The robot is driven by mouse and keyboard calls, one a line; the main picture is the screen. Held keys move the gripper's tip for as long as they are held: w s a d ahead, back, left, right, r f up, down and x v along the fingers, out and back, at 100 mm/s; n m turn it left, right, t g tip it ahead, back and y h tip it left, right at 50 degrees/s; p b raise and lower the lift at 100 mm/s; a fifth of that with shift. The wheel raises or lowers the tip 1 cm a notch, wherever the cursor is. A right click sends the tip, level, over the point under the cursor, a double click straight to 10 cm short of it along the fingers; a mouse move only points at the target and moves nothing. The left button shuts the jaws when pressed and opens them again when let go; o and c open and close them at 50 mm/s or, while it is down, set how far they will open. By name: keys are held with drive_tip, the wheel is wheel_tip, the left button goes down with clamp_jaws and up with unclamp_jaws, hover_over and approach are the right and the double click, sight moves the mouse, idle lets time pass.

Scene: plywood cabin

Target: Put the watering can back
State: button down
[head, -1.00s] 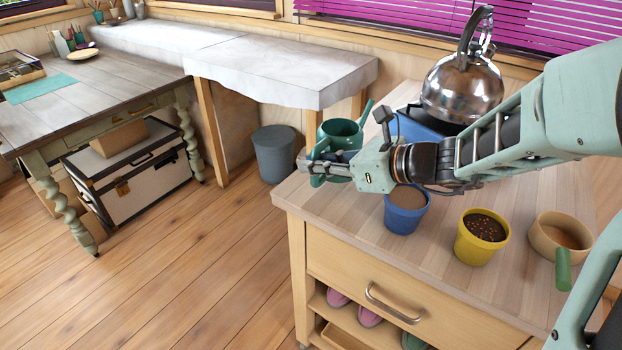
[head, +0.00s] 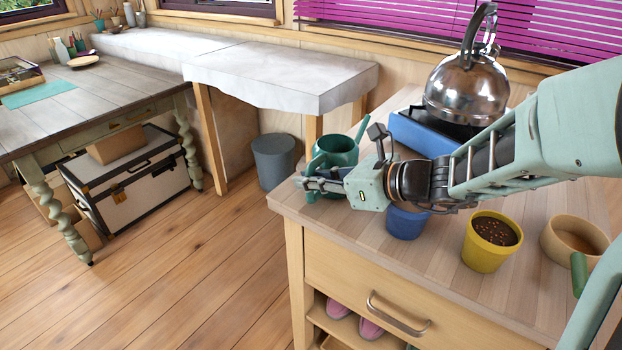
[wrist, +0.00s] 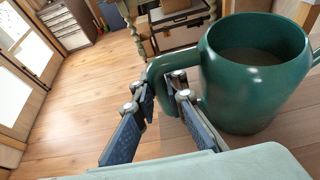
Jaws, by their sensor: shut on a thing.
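My gripper (head: 308,183) is shut on the can's handle, which passes between the two fingers (wrist: 164,88) in the wrist view. I cannot tell whether the can's base touches the counter.
On the counter (head: 385,271) stand a blue pot (head: 407,224) partly behind my arm, a yellow pot (head: 491,242), a tan bowl (head: 573,242) and a steel kettle (head: 466,91) on a blue stove. A grey bin (head: 273,161) stands on the floor beyond the left edge.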

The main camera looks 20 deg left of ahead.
drive_tip(key=c, duration=2)
unclamp_jaws()
drive_tip(key=shift+o, duration=0.2)
drive_tip(key=shift+d+r+p, duration=0.15)
drive_tip(key=shift+r+p, duration=0.1)
drive_tip(key=shift+p, duration=0.05)
drive_tip(key=p+v, duration=0.1)
drive_tip(key=v, duration=1)
drive_tip(key=shift+s+d+p, duration=0.2)
drive_tip(key=shift+d+p, duration=0.1)
drive_tip(key=shift+d, duration=0.05)
